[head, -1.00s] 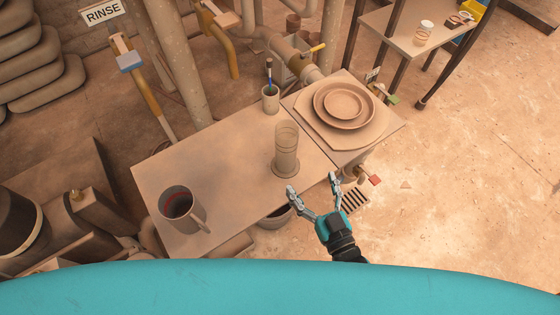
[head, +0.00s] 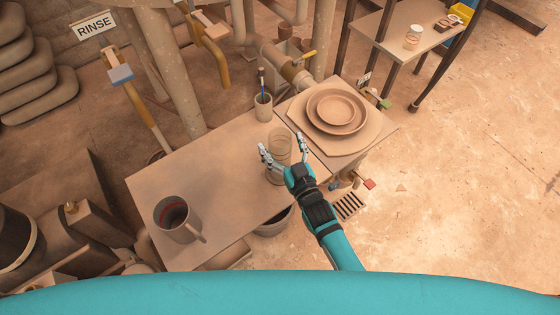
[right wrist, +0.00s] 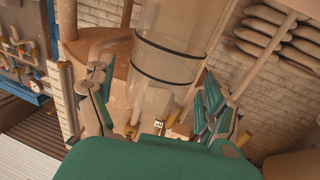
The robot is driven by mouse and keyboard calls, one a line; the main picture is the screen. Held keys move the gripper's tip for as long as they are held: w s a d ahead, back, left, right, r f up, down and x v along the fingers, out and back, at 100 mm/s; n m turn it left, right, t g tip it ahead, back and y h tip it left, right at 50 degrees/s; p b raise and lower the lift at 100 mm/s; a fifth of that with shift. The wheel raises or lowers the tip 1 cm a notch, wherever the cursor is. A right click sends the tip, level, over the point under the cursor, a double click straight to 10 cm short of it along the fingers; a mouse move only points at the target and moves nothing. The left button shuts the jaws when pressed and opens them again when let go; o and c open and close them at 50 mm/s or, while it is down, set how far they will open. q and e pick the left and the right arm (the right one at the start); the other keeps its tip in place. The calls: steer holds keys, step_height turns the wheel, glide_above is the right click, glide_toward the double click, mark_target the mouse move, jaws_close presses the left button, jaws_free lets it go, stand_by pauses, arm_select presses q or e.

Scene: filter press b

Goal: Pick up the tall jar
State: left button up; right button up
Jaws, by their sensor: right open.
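The tall jar (head: 280,146) is a clear, see-through cylinder with dark rings, standing upright on the table (head: 215,165) near its right end. My right gripper (head: 283,147) is open, with one finger on each side of the jar in the head view. In the right wrist view the jar (right wrist: 172,65) shows large between the two open fingers (right wrist: 150,105). I cannot tell whether either finger touches it. The jar's base is partly hidden behind the gripper in the head view. My left gripper is not in view.
A large mug (head: 176,220) stands at the table's left front. A cup with a brush (head: 263,106) stands behind the jar. Stacked round plates (head: 337,110) lie on a board to the right. A bucket (head: 274,222) is below the front edge. The table's middle is clear.

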steer(key=shift+w+a, duration=0.25)
steer(key=shift+w, duration=0.45)
steer(key=c, duration=1.7)
steer(key=shift+c, duration=0.4)
steer(key=shift+r, duration=0.2)
